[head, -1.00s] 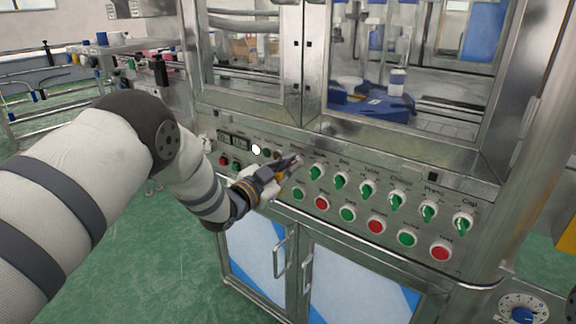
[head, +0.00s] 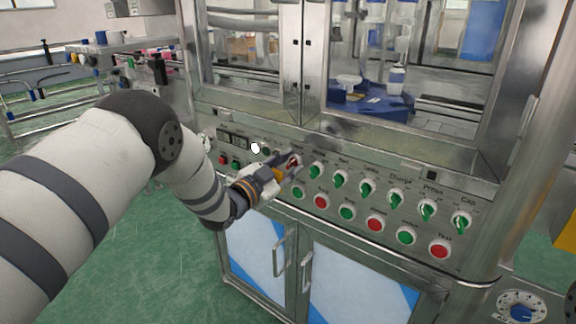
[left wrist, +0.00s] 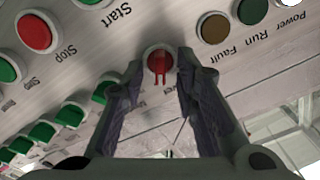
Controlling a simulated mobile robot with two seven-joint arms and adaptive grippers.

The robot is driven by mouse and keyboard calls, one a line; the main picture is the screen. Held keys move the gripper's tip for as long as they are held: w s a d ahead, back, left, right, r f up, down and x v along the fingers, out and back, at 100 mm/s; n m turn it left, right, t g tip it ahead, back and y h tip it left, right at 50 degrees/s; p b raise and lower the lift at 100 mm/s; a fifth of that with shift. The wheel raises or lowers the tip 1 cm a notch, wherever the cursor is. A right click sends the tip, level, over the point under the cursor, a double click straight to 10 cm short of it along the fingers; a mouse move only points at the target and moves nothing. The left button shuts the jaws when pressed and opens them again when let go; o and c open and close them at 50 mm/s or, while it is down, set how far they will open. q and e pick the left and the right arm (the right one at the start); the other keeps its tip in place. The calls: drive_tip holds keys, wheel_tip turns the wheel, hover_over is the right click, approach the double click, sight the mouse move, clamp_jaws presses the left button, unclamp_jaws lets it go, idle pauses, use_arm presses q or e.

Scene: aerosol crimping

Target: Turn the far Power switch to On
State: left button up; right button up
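The switch panel (head: 330,203) slopes across the front of the steel machine. A red rotary switch (left wrist: 159,62) with an upright ridge lies between the fingertips of my left gripper (left wrist: 160,70); its label is mostly hidden. In the head view, this red switch (head: 294,162) shows between the fingers of my left gripper (head: 291,160), at the far end of the switch row. The fingers stand apart on either side of it, with small gaps visible in the wrist view. My right gripper is not in view.
Several green switches (head: 340,179) continue the row to the right. Green and red push buttons, such as the Stop button (left wrist: 35,32), sit close below the row. Lamps marked Power, Run and Fault (left wrist: 214,28) are close by. Cabinet doors with handles (head: 280,259) are below.

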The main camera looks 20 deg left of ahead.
use_arm(q)
drive_tip(key=v, duration=1.2)
drive_tip(key=s+f+n+g+y, duration=0.55)
drive_tip(key=s+f+g, duration=0.35)
drive_tip(key=s+f, duration=1.15)
drive_tip(key=s+f+n+g, duration=0.1)
drive_tip(key=s+g, duration=0.2)
drive_tip(key=s, duration=0.6)
drive_tip(key=s+f+n+g+p, duration=0.1)
drive_tip(key=s+g, duration=0.3)
drive_tip(key=s, duration=0.6)
drive_tip(key=s+f+n+g, duration=0.3)
drive_tip(key=s, duration=0.7)
drive_tip(key=shift+s+d+f+g+y, duration=0.15)
drive_tip(key=shift+d+g+y, duration=0.15)
drive_tip(key=shift+d+y, duration=0.05)
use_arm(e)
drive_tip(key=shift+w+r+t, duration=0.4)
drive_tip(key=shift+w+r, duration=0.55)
